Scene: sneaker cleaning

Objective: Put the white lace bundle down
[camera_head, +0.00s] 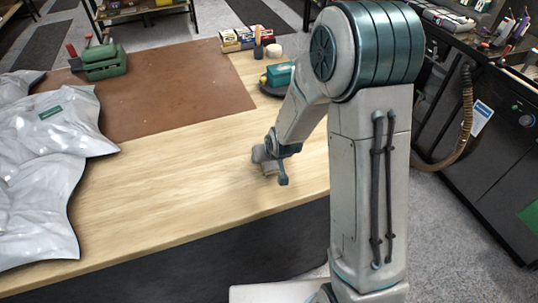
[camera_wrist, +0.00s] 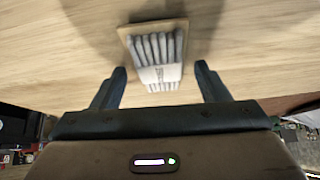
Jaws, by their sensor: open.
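The white lace bundle (camera_wrist: 158,48) shows in the wrist view as several pale laces side by side, held by a printed white paper band, with a tan card edge around them. It appears to lie on the wooden tabletop. My gripper (camera_wrist: 161,72) is open, with one dark finger on each side of the bundle's near end and visible gaps between. In the head view my gripper (camera_head: 277,178) is low over the table's front right part. The bundle cannot be made out clearly there.
The wooden table (camera_head: 170,200) has bare room left of my gripper. Silvery bags (camera_head: 50,130) lie at the left.

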